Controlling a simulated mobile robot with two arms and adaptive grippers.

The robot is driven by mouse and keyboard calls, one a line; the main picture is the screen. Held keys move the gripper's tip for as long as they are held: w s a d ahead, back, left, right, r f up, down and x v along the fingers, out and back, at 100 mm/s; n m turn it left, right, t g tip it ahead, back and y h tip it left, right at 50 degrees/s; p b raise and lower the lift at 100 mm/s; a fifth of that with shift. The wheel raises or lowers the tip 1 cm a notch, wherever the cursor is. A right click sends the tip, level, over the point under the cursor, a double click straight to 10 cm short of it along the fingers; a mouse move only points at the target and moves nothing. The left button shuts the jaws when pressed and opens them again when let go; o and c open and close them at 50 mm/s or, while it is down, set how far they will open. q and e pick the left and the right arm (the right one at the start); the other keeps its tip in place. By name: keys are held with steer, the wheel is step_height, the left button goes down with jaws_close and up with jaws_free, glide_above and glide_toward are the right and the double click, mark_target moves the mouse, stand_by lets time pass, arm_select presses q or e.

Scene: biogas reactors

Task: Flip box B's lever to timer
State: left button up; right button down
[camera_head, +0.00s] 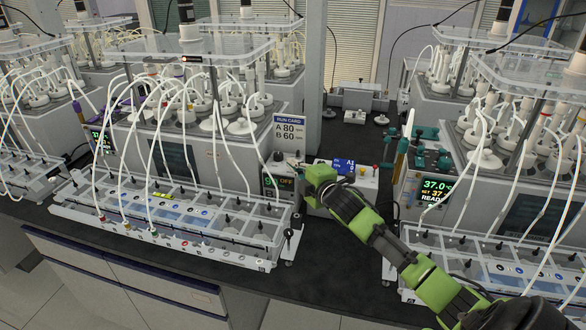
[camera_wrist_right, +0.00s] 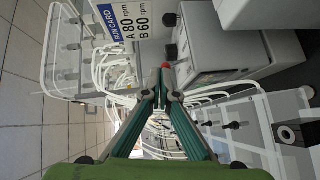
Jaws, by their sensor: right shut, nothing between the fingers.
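A small grey control box (camera_head: 283,181) with a green display reading OFF stands right of the left reactor, below the run card. Another pale box (camera_head: 365,181) with a blue A1 label and coloured buttons stands just right of it, partly behind my right arm. I cannot make out a label B or a timer lever on either box. My right gripper (camera_head: 308,188) is between these boxes, close to the display box; contact cannot be told. In the right wrist view my right gripper (camera_wrist_right: 164,72) has its fingertips together, empty, with a small red part at the tips. My left gripper is not in view.
The run card (camera_head: 289,132) reads A 80, B 60 rpm. A clear-lidded rack (camera_head: 170,222) with tubes fills the bench front left; another reactor with a 37.0 display (camera_head: 436,189) stands right. The dark bench (camera_head: 330,250) is bare between them.

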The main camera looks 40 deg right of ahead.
steer(key=shift+w+d+r+p, duration=0.55)
steer(key=shift+w+d, duration=0.1)
steer(key=shift+d, duration=0.1)
stand_by(1.4)
